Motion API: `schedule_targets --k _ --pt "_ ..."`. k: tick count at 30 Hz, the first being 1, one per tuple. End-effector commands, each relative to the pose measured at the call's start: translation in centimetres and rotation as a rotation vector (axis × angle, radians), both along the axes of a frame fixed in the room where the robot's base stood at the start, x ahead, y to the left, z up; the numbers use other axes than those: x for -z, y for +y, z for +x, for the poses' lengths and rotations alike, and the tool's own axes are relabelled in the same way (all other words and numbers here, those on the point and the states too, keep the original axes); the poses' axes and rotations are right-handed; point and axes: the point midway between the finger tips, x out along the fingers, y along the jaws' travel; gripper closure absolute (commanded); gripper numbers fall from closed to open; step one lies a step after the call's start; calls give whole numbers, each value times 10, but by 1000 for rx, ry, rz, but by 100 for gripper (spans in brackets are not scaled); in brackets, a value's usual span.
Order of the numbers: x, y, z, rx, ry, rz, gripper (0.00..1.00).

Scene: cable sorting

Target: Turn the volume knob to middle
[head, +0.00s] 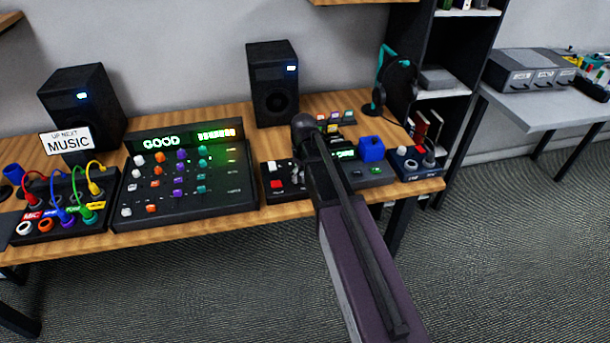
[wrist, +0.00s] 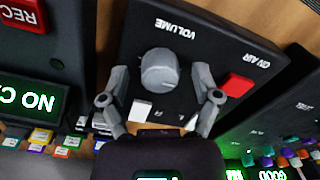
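The grey volume knob (wrist: 160,70) stands on a black panel (wrist: 215,40) lettered VOLUME, upside down in the wrist view. My gripper (wrist: 160,82) is open, with one finger on each side of the knob. A gap shows between each finger and the knob. The knob's pointer direction is too faint to tell. A red ON AIR button (wrist: 237,85) and a white button (wrist: 142,109) share the panel. In the head view the panel (head: 287,194) lies at the table's middle, and my arm hides part of it.
The mixer (head: 190,205) with its GOOD display is left of the panel. A blue cube-like object (head: 371,148) and a small box with knobs (head: 418,163) are to the right. Two speakers (head: 272,85) stand behind. In the wrist view a REC button (wrist: 22,12) lies at left.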

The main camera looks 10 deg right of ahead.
Motion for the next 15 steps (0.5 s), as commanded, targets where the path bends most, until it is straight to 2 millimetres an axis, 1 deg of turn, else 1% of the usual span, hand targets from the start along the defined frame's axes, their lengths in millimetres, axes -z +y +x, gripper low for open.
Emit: schedule_targets --k 1,2,3,5,6,7,8,9,10,15 --pt "0 0 0 0 0 0 37" --pt "0 0 0 0 0 0 46" --pt "0 0 0 0 0 0 57" --pt "0 0 0 0 0 0 75" --pt "0 0 0 0 0 0 87" --pt "0 0 0 0 0 0 96" --pt "0 0 0 0 0 0 100" --pt "0 0 0 0 0 0 100" --pt "0 -6 0 3 0 0 100" --pt "0 -1 0 8 0 -2 100"
